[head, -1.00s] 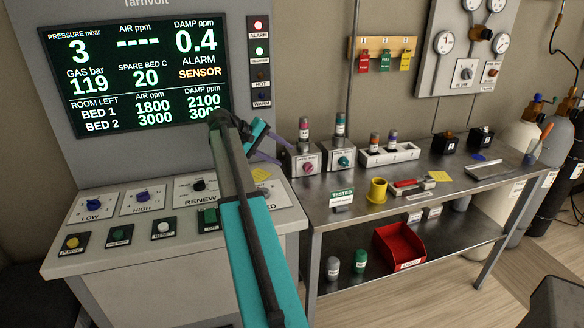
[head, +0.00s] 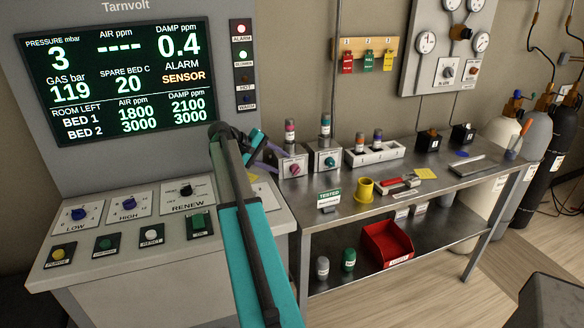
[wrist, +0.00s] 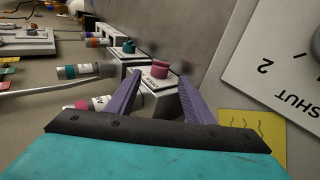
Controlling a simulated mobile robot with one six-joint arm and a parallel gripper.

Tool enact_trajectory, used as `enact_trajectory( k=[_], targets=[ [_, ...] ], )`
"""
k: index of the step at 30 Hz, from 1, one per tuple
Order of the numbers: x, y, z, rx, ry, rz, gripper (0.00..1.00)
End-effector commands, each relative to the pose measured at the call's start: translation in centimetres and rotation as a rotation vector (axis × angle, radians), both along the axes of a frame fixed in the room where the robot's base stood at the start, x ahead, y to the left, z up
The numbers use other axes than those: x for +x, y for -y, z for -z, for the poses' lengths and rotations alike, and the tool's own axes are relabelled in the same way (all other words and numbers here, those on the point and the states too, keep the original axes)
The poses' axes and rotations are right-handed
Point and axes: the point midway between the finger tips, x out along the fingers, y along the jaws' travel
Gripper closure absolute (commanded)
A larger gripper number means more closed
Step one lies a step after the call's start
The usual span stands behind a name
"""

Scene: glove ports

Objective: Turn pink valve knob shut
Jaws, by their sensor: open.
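The pink valve knob (head: 295,169) is on the front of a small grey-white box at the left end of the steel bench. In the wrist view the pink knob (wrist: 160,69) shows ahead, in the gap between my purple fingers. My gripper (head: 264,154) is left of the box in the head view, partly hidden by my arm. In the wrist view my gripper (wrist: 158,80) is open and empty, and its fingers appear short of the knob. A pink-banded cylinder (head: 290,134) stands on the knob's box.
A matching box with a teal knob (head: 329,162) stands close to the right. A yellow cup (head: 364,189) and a TESTED sign (head: 329,200) are on the bench front. The console (head: 160,235) with dials is on the left. A yellow note (wrist: 252,127) shows near my right finger.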

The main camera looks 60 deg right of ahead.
Motion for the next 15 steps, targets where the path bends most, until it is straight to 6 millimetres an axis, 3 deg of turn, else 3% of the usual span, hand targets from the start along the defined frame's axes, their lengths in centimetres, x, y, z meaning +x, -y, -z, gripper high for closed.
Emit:
enact_trajectory(
  k=[15],
  targets=[
    [-2.6,4.6,4.2,0.000,0.001,-0.001,0.53]
  ],
)
